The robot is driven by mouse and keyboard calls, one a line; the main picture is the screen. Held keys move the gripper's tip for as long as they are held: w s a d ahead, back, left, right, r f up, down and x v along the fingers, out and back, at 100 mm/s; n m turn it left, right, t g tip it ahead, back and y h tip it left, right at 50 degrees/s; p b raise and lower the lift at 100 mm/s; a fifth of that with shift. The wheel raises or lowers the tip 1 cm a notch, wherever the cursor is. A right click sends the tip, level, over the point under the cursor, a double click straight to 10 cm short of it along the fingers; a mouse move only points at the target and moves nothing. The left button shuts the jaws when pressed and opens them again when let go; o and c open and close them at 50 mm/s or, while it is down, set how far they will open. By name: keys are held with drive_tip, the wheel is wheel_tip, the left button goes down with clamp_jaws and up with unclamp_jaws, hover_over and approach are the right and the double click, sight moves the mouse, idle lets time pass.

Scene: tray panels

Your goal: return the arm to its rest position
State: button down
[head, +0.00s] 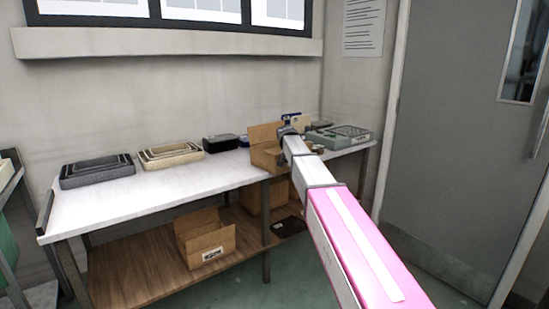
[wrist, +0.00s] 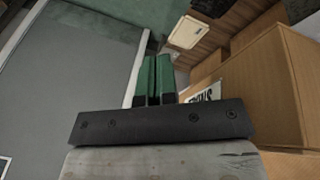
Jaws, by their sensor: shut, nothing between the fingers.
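My arm (head: 345,235), with a pink cover, reaches from the lower right over the right part of the white table (head: 130,200) in the head view. Its far end is in front of an open cardboard box (head: 266,155). In the wrist view my gripper (wrist: 154,62) shows as two green fingers close together, shut with nothing between them. A cardboard box (wrist: 245,75) with a printed label is close beside the fingers on the right. The fingertips are not clear in the head view.
Grey trays (head: 97,172), beige trays (head: 170,154) and a black box (head: 221,143) stand along the table's back. A grey-green tray (head: 338,138) is at its right end. Another cardboard box (head: 205,238) sits on the wooden lower shelf (head: 140,270). A grey door (head: 450,130) is at right.

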drive_tip(key=s+d+f+n+y, duration=0.1)
drive_tip(key=s+d+f, duration=0.2)
drive_tip(key=s+f, duration=0.6)
drive_tip(key=s+d+f+n+g+y, duration=0.1)
drive_tip(key=s+d+f+n, duration=0.1)
drive_tip(key=s+f, duration=0.6)
drive_tip(key=s+d+f+n+y, duration=0.1)
drive_tip(key=s+d+f, duration=0.3)
drive_tip(key=s+f, duration=0.5)
drive_tip(key=s, duration=1)
drive_tip(key=shift+s+f+n+g, duration=0.3)
drive_tip(key=shift+d, duration=0.1)
